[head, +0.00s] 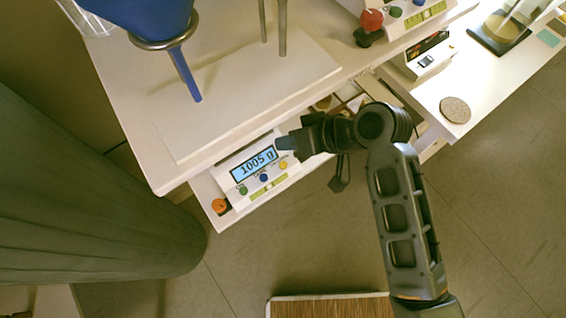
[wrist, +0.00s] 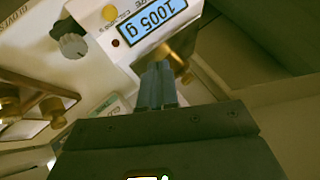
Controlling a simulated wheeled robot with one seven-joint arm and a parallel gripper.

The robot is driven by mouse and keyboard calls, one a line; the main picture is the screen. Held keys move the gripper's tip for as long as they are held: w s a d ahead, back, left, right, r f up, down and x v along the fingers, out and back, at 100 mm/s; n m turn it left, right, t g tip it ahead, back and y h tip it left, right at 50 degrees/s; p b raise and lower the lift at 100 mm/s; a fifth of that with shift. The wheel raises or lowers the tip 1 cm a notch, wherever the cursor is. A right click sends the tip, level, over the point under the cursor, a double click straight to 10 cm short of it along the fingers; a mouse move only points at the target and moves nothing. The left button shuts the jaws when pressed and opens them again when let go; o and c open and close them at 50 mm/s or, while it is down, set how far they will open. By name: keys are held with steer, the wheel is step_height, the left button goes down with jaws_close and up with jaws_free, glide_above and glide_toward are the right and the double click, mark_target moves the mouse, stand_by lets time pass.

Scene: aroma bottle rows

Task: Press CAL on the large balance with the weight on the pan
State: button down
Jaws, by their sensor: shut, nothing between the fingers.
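In the wrist view my fingers (wrist: 156,72) are beside a blurred brass item (wrist: 178,56), perhaps the weight. The pan is hidden.
A white tabletop (head: 130,115) with a blue funnel (head: 146,20) on a stand overhangs the balance. An orange knob (head: 219,205) sits at the shelf's left end. Brass pieces (wrist: 52,105) stand at left in the wrist view. A cork disc (head: 455,110) lies on the right counter.

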steer(key=b, duration=0.6)
glide_above(287, 165)
step_height(287, 165, down, 7)
steer(key=shift+r, duration=0.15)
steer(key=shift+f, duration=0.55)
steer(key=shift+f, duration=0.1)
stand_by(1.0)
steer(key=shift+f, duration=0.35)
steer(key=shift+f+b, duration=0.35)
stand_by(0.6)
stand_by(0.3)
steer(key=shift+r+p, duration=0.8)
steer(key=shift+p, duration=0.1)
steer(key=shift+r, duration=0.1)
